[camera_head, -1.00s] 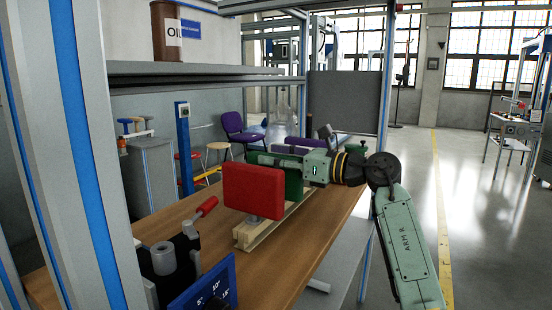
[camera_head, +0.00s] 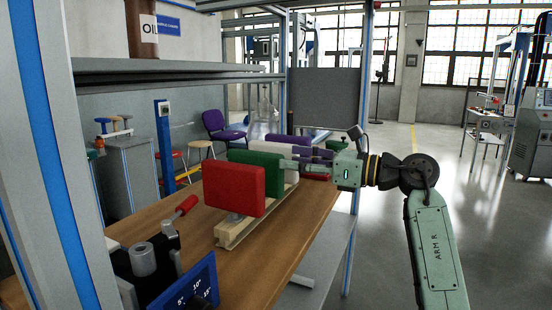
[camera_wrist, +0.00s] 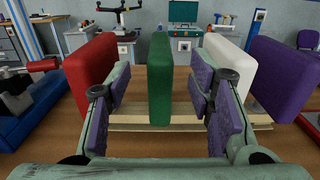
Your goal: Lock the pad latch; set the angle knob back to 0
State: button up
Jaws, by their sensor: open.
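The angle knob (camera_head: 198,301) is a dark knob on a blue dial plate (camera_head: 206,282) at the bottom of the head view, marked 5°, 10° and 15°. It is partly cut off, so its setting is unclear. A red lever handle (camera_head: 185,205), possibly the pad latch, sticks up from a black fixture behind the plate. A red handle (camera_wrist: 42,65) also shows at the left of the wrist view. My gripper (camera_wrist: 160,88) is open, its purple-padded fingers on either side of the green pad (camera_wrist: 160,65), with gaps on both sides.
On the pale rail (camera_head: 228,236) stand a red pad (camera_head: 232,190), the green pad, a white pad (camera_wrist: 226,62) and a purple pad (camera_wrist: 282,78). Frame posts and a shelf (camera_head: 160,75) enclose the wooden bench (camera_head: 270,262).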

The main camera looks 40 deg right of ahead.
aim_at(182, 209)
jog(key=k+l, duration=0.3)
jog(key=k, duration=0.15)
jog(key=k+l, duration=0.3)
jog(key=k, duration=0.2)
jog(key=k+l, duration=0.25)
jog(key=k, duration=0.2)
